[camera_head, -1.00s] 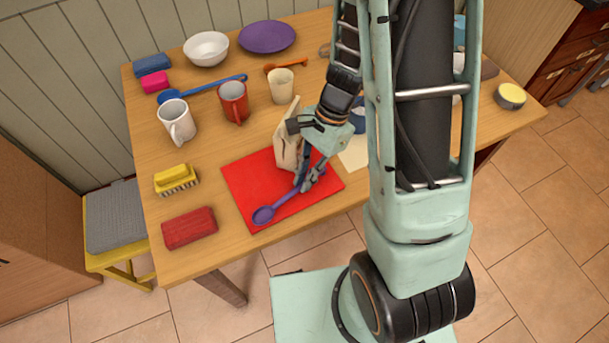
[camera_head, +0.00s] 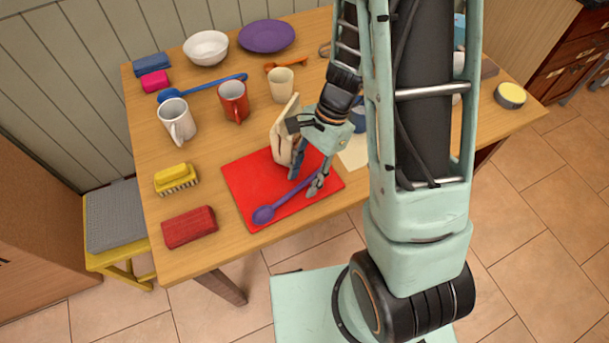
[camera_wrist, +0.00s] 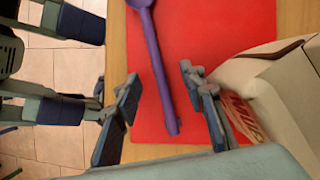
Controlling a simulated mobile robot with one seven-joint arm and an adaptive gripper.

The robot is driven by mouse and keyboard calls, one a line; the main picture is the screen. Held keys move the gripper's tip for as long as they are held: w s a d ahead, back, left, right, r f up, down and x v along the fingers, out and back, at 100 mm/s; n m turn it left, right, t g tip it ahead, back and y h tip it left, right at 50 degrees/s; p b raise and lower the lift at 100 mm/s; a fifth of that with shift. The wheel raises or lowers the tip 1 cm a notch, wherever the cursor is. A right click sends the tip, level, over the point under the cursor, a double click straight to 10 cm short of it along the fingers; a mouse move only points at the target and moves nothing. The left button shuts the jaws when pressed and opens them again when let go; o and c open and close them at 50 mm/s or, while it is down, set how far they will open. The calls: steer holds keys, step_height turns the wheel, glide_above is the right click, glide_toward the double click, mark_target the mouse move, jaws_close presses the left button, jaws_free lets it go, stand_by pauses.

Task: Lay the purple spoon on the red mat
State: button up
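The purple spoon (camera_head: 283,201) lies on the red mat (camera_head: 250,174), its bowl toward the mat's front left edge. In the wrist view the spoon's handle (camera_wrist: 157,70) runs down between my fingers, apart from both of them. The red mat (camera_wrist: 215,35) is beneath it in that view. My gripper (camera_head: 308,184) is open around the handle end, close to the mat's right part, and holds nothing. In the head view the fingers partly hide the handle end.
A cream bag-like item (camera_head: 284,137) stands at the mat's back edge, close beside my gripper; it also shows in the wrist view (camera_wrist: 270,90). A red block (camera_head: 189,227) and a yellow brush (camera_head: 176,178) lie left of the mat. Mugs stand behind.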

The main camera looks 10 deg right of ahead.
steer(key=o, duration=0.5)
steer(key=v, duration=1.2)
steer(key=shift+r, duration=0.1)
